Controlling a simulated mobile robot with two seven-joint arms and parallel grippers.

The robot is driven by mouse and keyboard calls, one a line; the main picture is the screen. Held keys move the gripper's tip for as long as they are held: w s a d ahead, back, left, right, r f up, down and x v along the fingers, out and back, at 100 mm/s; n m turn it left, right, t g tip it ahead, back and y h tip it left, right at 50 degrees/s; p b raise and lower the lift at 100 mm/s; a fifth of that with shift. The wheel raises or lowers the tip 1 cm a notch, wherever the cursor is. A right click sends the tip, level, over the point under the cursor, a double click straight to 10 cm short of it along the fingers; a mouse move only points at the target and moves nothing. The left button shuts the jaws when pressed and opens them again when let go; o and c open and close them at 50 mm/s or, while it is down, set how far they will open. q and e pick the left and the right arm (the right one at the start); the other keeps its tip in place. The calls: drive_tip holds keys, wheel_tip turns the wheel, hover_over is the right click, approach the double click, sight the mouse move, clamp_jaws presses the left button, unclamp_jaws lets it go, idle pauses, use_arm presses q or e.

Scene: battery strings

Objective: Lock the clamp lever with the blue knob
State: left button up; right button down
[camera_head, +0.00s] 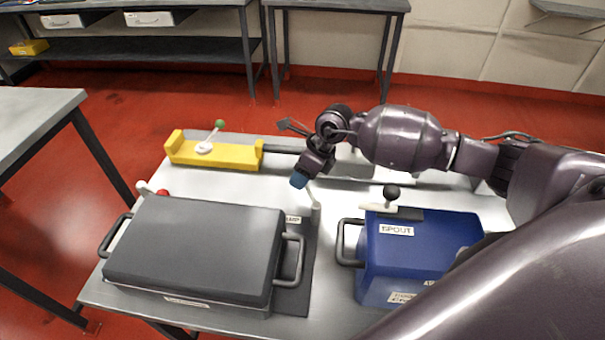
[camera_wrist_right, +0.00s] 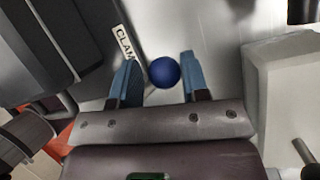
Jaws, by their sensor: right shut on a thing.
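The blue knob (camera_wrist_right: 165,73) shows as a round ball between the blue fingers of my right gripper (camera_wrist_right: 160,78) in the wrist view. My right gripper (camera_head: 299,181) is shut on it; in the head view the fingers cover the knob. The pale clamp lever (camera_head: 311,194) slants from the fingertips down to a short post (camera_head: 316,212), beside the grey case and its partly covered label. The label, reading "CLAM", also shows in the wrist view (camera_wrist_right: 124,44). My left gripper is not in view.
A grey case (camera_head: 195,245) with side handles stands at left on the metal table. A blue box (camera_head: 420,250) labelled "SPOUT", with a black-knobbed lever (camera_head: 391,192), stands at right. A yellow fixture (camera_head: 215,155) with a green-knobbed lever is behind. A red knob (camera_head: 162,193) shows behind the case.

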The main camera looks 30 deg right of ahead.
drive_tip(key=shift+a+f+n+g+b, duration=0.15)
drive_tip(key=shift+a+n+g+b, duration=0.3)
drive_tip(key=shift+n+b, duration=0.35)
drive_tip(key=shift+a+n+g+b, duration=0.25)
drive_tip(key=shift+a+n+b, duration=0.3)
drive_tip(key=shift+n, duration=0.35)
drive_tip(key=a+n, duration=0.1)
drive_tip(key=a+n+g+b, duration=0.1)
drive_tip(key=shift+s+n, duration=0.25)
drive_tip(key=shift+n, duration=0.15)
drive_tip(key=n, duration=0.1)
drive_tip(key=s+a+n+g+b, duration=0.1)
drive_tip(key=shift+a+n+b, duration=0.25)
drive_tip(key=shift+n+b, duration=0.05)
drive_tip(key=shift+s+a+n+g+h+b, duration=0.3)
drive_tip(key=shift+s+a+n+g+b, duration=0.3)
drive_tip(key=shift+n, duration=0.6)
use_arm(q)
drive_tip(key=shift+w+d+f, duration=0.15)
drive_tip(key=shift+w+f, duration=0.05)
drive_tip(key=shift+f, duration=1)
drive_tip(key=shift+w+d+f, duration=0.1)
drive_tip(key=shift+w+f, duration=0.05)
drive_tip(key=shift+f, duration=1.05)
use_arm(e)
drive_tip(key=shift+s+a+r+n, duration=0.15)
drive_tip(key=shift+a+r+n, duration=0.1)
drive_tip(key=shift+n, duration=0.25)
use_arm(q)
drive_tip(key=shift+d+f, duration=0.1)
